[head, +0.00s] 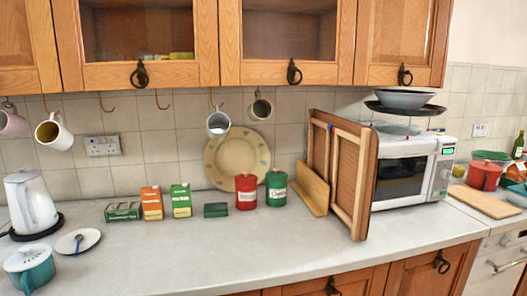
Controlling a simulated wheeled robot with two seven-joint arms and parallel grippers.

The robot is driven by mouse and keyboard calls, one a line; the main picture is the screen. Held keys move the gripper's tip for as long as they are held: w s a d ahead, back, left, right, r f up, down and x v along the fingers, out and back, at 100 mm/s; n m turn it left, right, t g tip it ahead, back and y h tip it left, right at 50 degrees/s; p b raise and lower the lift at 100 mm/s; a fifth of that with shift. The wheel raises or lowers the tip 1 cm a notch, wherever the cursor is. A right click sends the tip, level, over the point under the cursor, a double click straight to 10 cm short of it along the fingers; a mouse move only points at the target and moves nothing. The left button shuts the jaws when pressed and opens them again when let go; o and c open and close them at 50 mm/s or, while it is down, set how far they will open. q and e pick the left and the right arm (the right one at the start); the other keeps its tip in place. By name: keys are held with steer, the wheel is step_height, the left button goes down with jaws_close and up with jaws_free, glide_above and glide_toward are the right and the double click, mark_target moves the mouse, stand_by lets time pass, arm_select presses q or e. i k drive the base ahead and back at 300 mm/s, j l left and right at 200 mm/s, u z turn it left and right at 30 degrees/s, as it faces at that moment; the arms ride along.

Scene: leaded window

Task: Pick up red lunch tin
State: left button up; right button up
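A red tin (245,194) with a pale label stands upright on the grey counter (250,240), in front of a yellowish plate. A green tin (276,190) of similar size stands close to its right. A red lidded vessel (484,177) stands farther right on the counter, beyond the microwave. I see nothing marked as a lunch tin, so I cannot tell which red thing the task names. Neither of my grippers shows in the head view.
Left of the red tin stand a dark green box (216,210) and several cartons. A kettle (32,204) is far left. A wooden frame (350,178) stands before the microwave (408,168). Mugs hang above. The counter's front middle is clear.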

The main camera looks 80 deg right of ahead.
mark_target(483, 178)
steer(key=z, duration=4.2)
steer(key=i+l+u, duration=0.1)
steer(key=i+l, duration=0.1)
steer(key=i, duration=0.1)
